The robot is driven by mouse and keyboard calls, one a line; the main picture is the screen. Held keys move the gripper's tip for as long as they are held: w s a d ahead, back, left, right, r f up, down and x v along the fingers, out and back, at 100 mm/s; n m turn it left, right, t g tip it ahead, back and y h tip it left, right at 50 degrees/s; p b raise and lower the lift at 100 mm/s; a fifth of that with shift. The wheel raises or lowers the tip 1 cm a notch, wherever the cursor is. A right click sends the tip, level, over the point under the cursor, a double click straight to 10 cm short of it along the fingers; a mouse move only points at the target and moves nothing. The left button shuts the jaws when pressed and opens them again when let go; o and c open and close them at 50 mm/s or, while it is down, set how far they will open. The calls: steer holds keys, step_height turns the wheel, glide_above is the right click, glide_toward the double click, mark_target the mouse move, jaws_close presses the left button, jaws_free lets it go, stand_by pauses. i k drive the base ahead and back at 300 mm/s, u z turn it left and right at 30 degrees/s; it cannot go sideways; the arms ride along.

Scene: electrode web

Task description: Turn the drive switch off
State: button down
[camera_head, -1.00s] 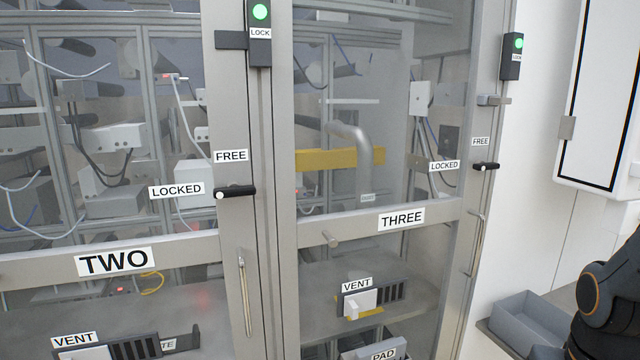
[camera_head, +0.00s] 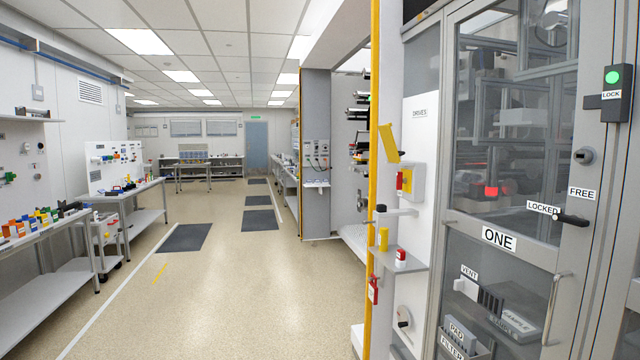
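A narrow white panel (camera_head: 422,140) with a small sign that appears to read "DRIVES" stands left of cabinet ONE. On it is a pale grey box (camera_head: 417,182) with a red and yellow part (camera_head: 404,181) on its left side, which looks like the drive switch. Its setting is too small to read. A tilted yellow plate (camera_head: 389,143) is just above it. Lower on the panel is a round pale knob (camera_head: 404,317). My gripper is not in view.
A grey ledge (camera_head: 402,262) below the box bears a yellow piece (camera_head: 383,239) and a red piece (camera_head: 401,257). A red item (camera_head: 373,289) hangs under it. Cabinet ONE (camera_head: 500,280) is shut, its lamp green. The aisle floor (camera_head: 240,300) left is free; benches line the far left.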

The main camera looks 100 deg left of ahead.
mark_target(399, 175)
steer(key=u, duration=3.75)
steer(key=i, duration=1.2)
steer(key=u, duration=0.55)
steer(key=i, duration=1.1)
steer(key=z, duration=1.15)
steer(key=i, duration=0.75)
steer(key=z, duration=0.8)
